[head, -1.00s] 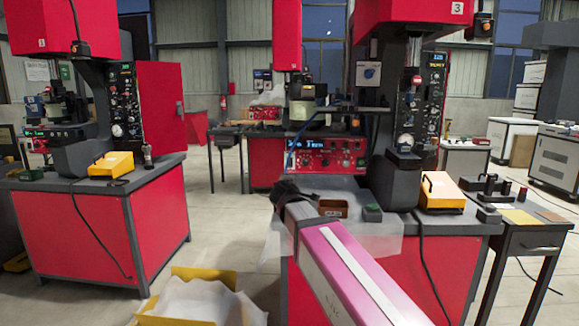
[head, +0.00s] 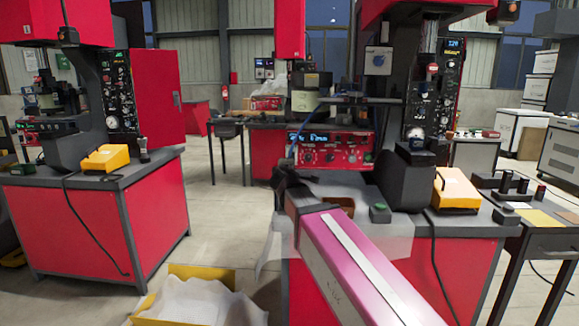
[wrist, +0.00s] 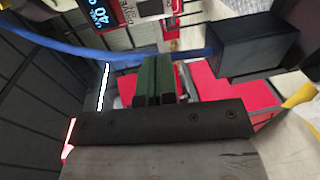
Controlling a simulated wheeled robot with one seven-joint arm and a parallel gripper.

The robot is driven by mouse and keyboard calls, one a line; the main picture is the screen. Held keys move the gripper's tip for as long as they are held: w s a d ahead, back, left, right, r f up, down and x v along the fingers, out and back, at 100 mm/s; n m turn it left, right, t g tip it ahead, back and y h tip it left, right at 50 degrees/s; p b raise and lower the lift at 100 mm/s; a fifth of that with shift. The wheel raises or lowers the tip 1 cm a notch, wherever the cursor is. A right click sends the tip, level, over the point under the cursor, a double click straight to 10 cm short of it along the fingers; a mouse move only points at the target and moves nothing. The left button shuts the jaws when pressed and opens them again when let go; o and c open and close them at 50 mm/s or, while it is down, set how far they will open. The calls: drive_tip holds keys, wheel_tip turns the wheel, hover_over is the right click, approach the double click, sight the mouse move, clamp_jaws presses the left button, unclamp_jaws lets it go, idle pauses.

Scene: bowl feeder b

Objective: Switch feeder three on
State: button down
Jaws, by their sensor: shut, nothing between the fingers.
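A lit display panel (wrist: 100,14) shows there at the top left, beyond the fingertips. Which switch is which is too small to tell.
A blue cable (wrist: 110,48) crosses the wrist view near the fingers, beside a black box (wrist: 255,48). A yellow-edged crate (head: 203,272) is on the floor.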

drive_tip(key=w+f, duration=0.1)
drive_tip(key=w, duration=1.2)
drive_tip(key=shift+w+d+f, duration=0.25)
drive_tip(key=shift+w+f, duration=0.05)
drive_tip(key=shift+w+f, duration=0.1)
drive_tip(key=shift+w, duration=0.1)
drive_tip(key=s, duration=0.3)
drive_tip(key=s+r, duration=0.1)
drive_tip(key=s, duration=0.7)
drive_tip(key=shift+a+r, duration=0.15)
drive_tip(key=shift+a, duration=0.05)
drive_tip(key=shift+w, duration=0.1)
